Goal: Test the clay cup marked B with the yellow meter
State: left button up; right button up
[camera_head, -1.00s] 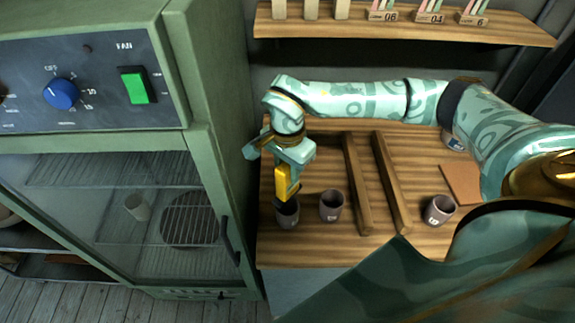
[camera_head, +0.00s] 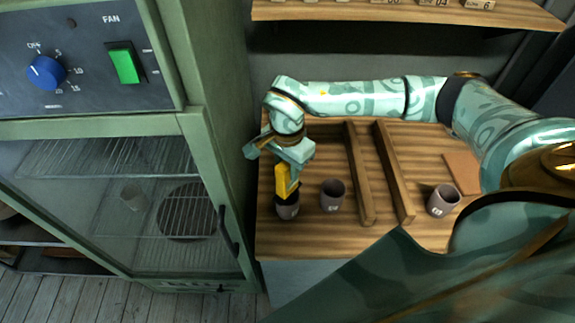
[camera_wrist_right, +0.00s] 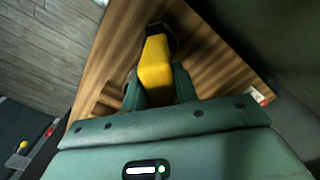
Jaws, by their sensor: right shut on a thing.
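My right gripper (camera_head: 287,160) is shut on the yellow meter (camera_head: 283,184) and holds it upright over the leftmost dark cup (camera_head: 288,211). The meter's lower end is at this cup's mouth; I cannot tell whether it touches the clay. In the right wrist view the yellow meter (camera_wrist_right: 156,68) sits between the fingers, its dark far end over a dark cup. A second dark cup (camera_head: 332,194) stands just to the right, and a third (camera_head: 443,200) stands beyond the wooden rails. The cups carry small pale marks too small to read surely. My left gripper is not in view.
Two raised wooden rails (camera_head: 393,175) divide the wooden table (camera_head: 300,248). A brown slab (camera_head: 462,168) lies at the right. A green cabinet (camera_head: 222,180) with a glass door stands close at left, a pale cup (camera_head: 131,197) inside. A wooden shelf (camera_head: 400,12) hangs above.

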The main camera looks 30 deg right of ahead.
jog(key=shift+f, duration=0.45)
dwell(0.5)
jog(key=shift+f, duration=0.1)
dwell(1.0)
notch_tip(320, 180, up, 7)
jog(key=p, duration=0.6)
dwell(0.4)
dwell(0.6)
